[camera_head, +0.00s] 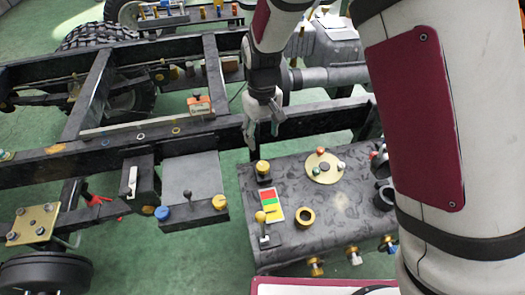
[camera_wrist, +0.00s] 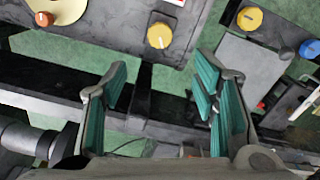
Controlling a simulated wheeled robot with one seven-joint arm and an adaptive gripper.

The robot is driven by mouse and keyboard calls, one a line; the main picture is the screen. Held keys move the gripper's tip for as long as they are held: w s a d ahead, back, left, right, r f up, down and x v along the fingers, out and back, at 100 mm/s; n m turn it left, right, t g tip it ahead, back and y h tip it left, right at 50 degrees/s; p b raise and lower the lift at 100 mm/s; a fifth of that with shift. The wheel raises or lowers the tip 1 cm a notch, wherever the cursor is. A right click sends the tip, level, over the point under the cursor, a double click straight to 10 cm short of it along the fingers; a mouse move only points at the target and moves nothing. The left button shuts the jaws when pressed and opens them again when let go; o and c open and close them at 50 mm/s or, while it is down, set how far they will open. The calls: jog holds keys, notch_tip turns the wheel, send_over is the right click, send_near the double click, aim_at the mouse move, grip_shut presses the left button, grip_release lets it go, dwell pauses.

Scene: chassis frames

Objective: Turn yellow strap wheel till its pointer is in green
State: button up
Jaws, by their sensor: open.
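A round yellow knob (camera_head: 262,167) on a black base stands at the tank's upper left corner, and looks like the strap wheel. In the wrist view the yellow knob (camera_wrist: 159,35) is at top centre, with a small pale mark on its face. A card (camera_head: 268,197) with red, green and yellow bands lies just below the knob in the head view; only its edge shows in the wrist view (camera_wrist: 172,2). I cannot tell which band a pointer meets. My gripper (camera_head: 264,126) is open and empty above the frame rail, apart from the knob. Its fingers (camera_wrist: 162,85) are spread below the knob in the wrist view.
The dark tank (camera_head: 340,215) also carries a yellow-topped lever (camera_head: 261,218), a brass ring (camera_head: 305,217) and a cream disc (camera_head: 325,167). A grey box (camera_head: 190,172) with blue and yellow knobs is left. The black rail (camera_head: 220,134) runs beneath my gripper.

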aim_at(263, 165)
notch_tip(263, 165, down, 14)
jog(key=shift+r+b, duration=0.25)
jog(key=shift+b, duration=0.4)
jog(key=c, duration=1.2)
